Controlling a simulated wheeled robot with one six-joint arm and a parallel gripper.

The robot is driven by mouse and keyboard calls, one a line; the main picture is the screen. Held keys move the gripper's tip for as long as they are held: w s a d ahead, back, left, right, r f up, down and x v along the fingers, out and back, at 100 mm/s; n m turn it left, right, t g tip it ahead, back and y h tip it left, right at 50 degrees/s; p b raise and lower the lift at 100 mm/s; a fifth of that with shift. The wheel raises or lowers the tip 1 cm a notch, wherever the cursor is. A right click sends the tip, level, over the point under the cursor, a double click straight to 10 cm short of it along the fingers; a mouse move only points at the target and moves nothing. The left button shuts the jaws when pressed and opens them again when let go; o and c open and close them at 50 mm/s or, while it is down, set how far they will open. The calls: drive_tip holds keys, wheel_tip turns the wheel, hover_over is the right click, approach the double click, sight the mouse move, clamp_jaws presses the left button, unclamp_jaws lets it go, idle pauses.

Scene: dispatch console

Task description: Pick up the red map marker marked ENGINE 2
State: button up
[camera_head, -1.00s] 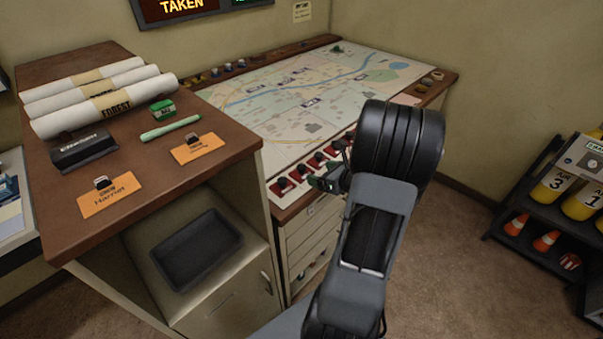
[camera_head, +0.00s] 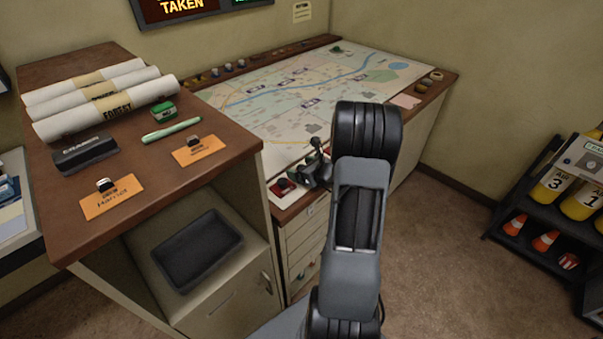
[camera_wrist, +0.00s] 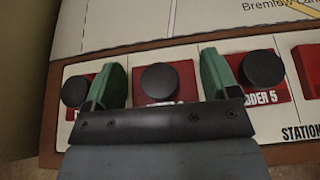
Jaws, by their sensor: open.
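In the wrist view my gripper (camera_wrist: 161,80) is open, its two green fingers apart on either side of a red marker with a round black knob (camera_wrist: 158,81). That marker's label is hidden behind the gripper body, so I cannot read whether it says ENGINE 2. I cannot tell whether the fingers touch it. A second red marker (camera_wrist: 77,92) is to the left, its label mostly covered. A third (camera_wrist: 265,77), to the right, shows "DDER 5". In the head view my gripper (camera_head: 316,168) is over the map table's front strip, beside a red marker (camera_head: 283,187).
The map table (camera_head: 270,120) extends behind the strip. Another red block (camera_wrist: 308,65) is at the wrist view's right edge, above "STATION". A brown desk (camera_head: 225,150) with rolled maps and orange name cards stands left. A grey tray (camera_head: 197,250) sits in the shelf below.

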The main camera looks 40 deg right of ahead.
drive_tip(key=c, duration=0.6)
